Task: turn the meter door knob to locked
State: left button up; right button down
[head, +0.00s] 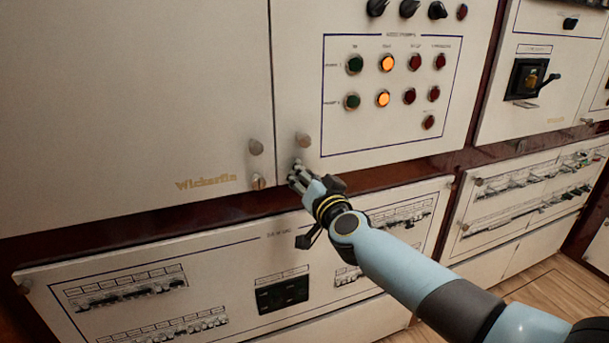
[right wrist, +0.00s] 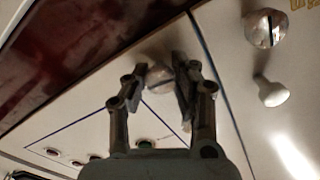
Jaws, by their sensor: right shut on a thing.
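My right gripper (head: 298,174) is at the lower left corner of the cream panel (head: 345,187) with the lamps. In the right wrist view my right gripper (right wrist: 155,75) has its fingers on both sides of a round metal knob (right wrist: 160,81) and is shut on it. A line like a slot shows faintly on that knob; its exact angle is hard to tell. In the head view the gripper hides this knob. A similar slotted knob (head: 258,183) sits on the neighbouring door to the left, and it also shows in the right wrist view (right wrist: 262,29). My left gripper is not in view.
A round pull knob (head: 303,139) stands out just above my right gripper. Another pull knob (head: 256,147) is on the left door (head: 130,90). Lit and dark lamps (head: 386,63) are up to the right. A breaker panel (head: 240,262) lies below, past a dark red rail.

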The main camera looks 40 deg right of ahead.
jog(key=m, duration=0.3)
jog(key=shift+m, duration=0.3)
jog(key=m, duration=0.4)
jog(key=shift+m, duration=0.3)
jog(key=m, duration=0.4)
jog(key=shift+m, duration=0.3)
jog(key=shift+m+b, duration=0.45)
jog(key=shift+m, duration=1.75)
jog(key=c, duration=1)
grip_release()
